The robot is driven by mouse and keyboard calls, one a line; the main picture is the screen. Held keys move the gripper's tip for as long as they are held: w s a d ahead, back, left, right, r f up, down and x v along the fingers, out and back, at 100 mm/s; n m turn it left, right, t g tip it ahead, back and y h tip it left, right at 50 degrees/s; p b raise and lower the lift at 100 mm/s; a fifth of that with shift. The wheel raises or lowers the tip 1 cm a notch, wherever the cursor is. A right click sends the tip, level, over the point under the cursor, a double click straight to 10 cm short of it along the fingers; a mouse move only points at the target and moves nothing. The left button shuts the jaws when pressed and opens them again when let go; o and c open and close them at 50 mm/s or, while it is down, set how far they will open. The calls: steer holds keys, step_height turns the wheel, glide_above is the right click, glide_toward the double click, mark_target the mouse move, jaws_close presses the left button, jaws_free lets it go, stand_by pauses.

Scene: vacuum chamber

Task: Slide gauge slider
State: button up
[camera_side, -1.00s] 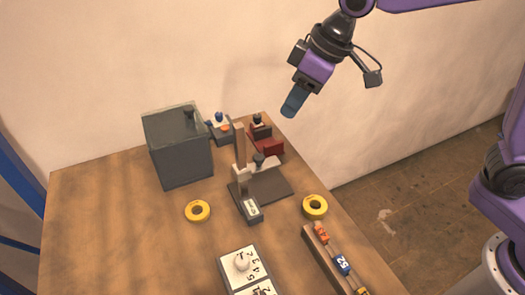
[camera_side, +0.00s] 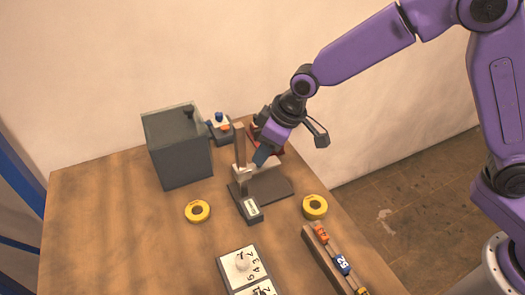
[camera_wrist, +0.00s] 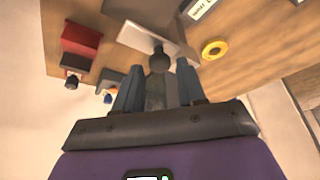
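The gauge stands on a dark base (camera_side: 275,189) with an upright brown post (camera_side: 239,146). A pale slider (camera_side: 271,168) sits low on the post and reaches to the right. In the wrist view the slider (camera_wrist: 133,38) shows as a pale block with a dark round knob (camera_wrist: 159,60). My gripper (camera_side: 262,156) is at the slider, pointing down and covering the knob in the side view. In the wrist view my gripper (camera_wrist: 158,78) is open, its fingers on either side of the knob. I cannot tell whether they touch it.
A dark grey box (camera_side: 181,150) stands left of the gauge. Yellow rings (camera_side: 188,211) (camera_side: 315,197) lie on either side. A numbered panel (camera_side: 243,254) and a rail with tags (camera_side: 320,253) are in front.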

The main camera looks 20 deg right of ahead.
steer(key=shift+x, duration=0.75)
jaws_close()
step_height(320, 180, up, 10)
jaws_free()
steer(key=v, duration=1.7)
